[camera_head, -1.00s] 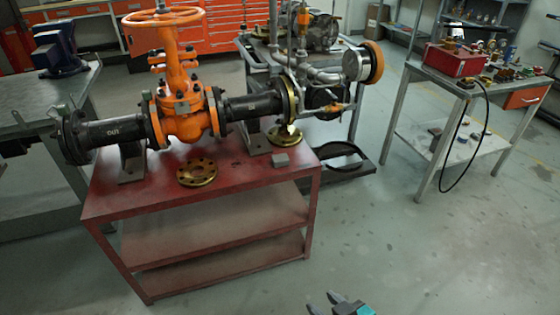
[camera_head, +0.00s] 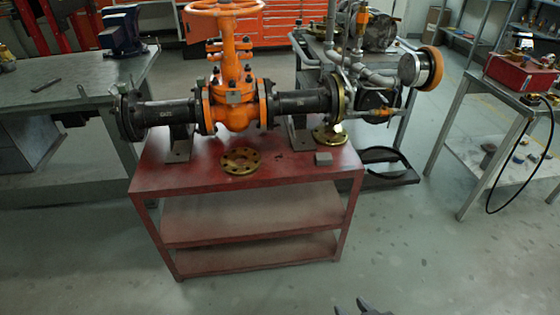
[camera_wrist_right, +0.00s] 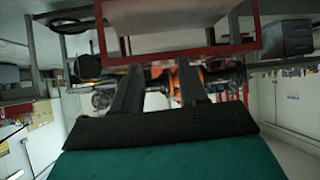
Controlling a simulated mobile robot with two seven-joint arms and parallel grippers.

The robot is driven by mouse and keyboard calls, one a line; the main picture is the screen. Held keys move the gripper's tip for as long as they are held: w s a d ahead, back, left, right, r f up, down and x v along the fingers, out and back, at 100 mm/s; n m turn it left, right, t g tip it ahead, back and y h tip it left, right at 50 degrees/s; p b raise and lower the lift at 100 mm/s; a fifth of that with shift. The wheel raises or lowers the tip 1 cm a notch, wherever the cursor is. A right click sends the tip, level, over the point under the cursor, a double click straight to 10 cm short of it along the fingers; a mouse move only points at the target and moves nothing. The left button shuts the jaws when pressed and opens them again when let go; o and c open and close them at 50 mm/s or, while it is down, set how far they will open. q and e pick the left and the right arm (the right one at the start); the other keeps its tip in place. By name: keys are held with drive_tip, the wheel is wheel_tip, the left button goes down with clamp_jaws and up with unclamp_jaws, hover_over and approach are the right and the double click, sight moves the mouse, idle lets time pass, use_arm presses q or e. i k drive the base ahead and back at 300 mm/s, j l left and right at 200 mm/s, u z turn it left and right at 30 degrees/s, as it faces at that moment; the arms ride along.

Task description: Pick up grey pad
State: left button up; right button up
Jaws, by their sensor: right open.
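The grey pad (camera_head: 323,159) is a small flat grey block. In the head view it lies on the red table top near its right end, beside a brass flange. My right gripper (camera_head: 362,303) shows at the bottom edge of the head view, well in front of the table and apart from the pad. In the right wrist view its two dark fingers (camera_wrist_right: 160,85) are spread apart with nothing held between them. The pad cannot be made out in the wrist view. My left gripper is out of view.
The red table (camera_head: 250,180) carries an orange gate valve (camera_head: 232,100) on black pipes. A brass flange (camera_head: 241,160) lies left of the pad, and another (camera_head: 330,134) lies behind it. A grey workbench (camera_head: 80,85) stands left. The floor in front is clear.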

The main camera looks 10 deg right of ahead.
sight(324, 159)
drive_tip(key=i+l+u, duration=0.25)
drive_tip(key=i, duration=0.25)
drive_tip(key=i+l+u, duration=0.3)
drive_tip(key=i+l, duration=0.2)
